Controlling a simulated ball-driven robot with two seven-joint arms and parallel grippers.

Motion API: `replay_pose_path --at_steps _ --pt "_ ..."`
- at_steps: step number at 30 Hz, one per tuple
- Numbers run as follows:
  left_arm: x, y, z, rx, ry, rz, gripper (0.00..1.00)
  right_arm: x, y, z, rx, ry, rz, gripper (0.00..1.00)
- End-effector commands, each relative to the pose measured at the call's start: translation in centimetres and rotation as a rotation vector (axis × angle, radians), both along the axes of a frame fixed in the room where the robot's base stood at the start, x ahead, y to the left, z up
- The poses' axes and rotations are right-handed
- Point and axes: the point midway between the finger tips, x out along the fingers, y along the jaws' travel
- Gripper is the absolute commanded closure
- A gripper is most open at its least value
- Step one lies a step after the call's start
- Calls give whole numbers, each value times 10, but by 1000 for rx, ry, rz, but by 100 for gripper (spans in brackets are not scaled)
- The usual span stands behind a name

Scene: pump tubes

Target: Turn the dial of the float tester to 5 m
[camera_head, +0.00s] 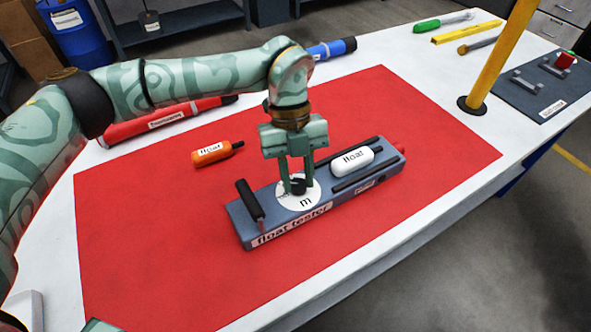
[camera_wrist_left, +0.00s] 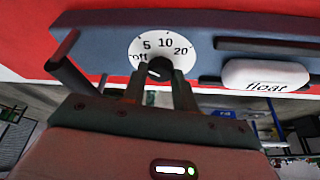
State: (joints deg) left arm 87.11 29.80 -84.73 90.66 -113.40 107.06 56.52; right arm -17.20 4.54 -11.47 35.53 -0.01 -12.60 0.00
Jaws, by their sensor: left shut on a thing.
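The float tester (camera_head: 275,230) is a long blue-grey block lying on the red mat. Its round white dial plate (camera_head: 306,200) is marked off, 5, 10 and 20 in the left wrist view (camera_wrist_left: 165,46). My left gripper (camera_head: 299,184) points straight down from above, shut on the black dial knob (camera_wrist_left: 160,68). The fingers and knob hide part of the plate, and I cannot tell exactly which mark the knob points to.
A black handle (camera_head: 250,198) stands on the tester's left end, and a white float (camera_head: 352,161) lies between rails on its right. An orange float (camera_head: 212,153) lies on the red mat (camera_head: 150,250). A yellow post (camera_head: 500,58) rises at the right.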

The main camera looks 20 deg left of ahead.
Motion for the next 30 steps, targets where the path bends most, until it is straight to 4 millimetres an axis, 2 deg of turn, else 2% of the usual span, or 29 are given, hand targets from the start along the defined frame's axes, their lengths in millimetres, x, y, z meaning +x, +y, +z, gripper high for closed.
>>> replay_pose_path --at_steps 9,15,30 --pt "1 -2 2 1 -2 -220 94 6 0 12 0 -14 0 46" --pt "1 -2 1 0 -1 -302 94 7 0 15 0 -17 0 46" --pt "1 -2 0 -1 1 -344 94 8 0 16 0 -18 0 46"
